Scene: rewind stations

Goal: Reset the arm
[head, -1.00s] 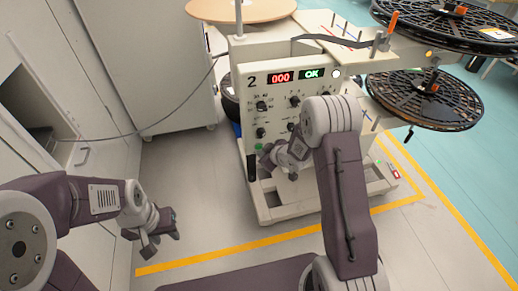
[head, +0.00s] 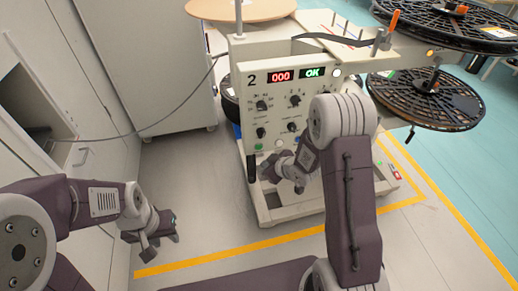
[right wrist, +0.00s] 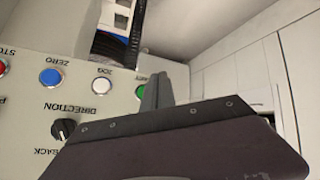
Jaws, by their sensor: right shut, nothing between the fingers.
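My right arm reaches in front of the white machine (head: 243,95) marked 2, whose displays read 000 (head: 281,76) and OK (head: 313,73). My right gripper (head: 268,173) is shut and empty, low in front of the machine's panel. In the right wrist view its shut fingers (right wrist: 156,91) overlap the edge of a green button (right wrist: 140,91); I cannot tell whether they touch it. A white JOG button (right wrist: 102,85), a blue ZERO button (right wrist: 50,77) and a black DIRECTION knob (right wrist: 64,130) sit beside it. My left gripper (head: 143,246) hangs over the floor at left; its jaw gap is unclear.
Black reels (head: 424,100) stick out at right and a tan disc (head: 240,10) is on top. A grey cabinet (head: 150,60) stands behind at left. Yellow tape (head: 230,255) crosses the floor.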

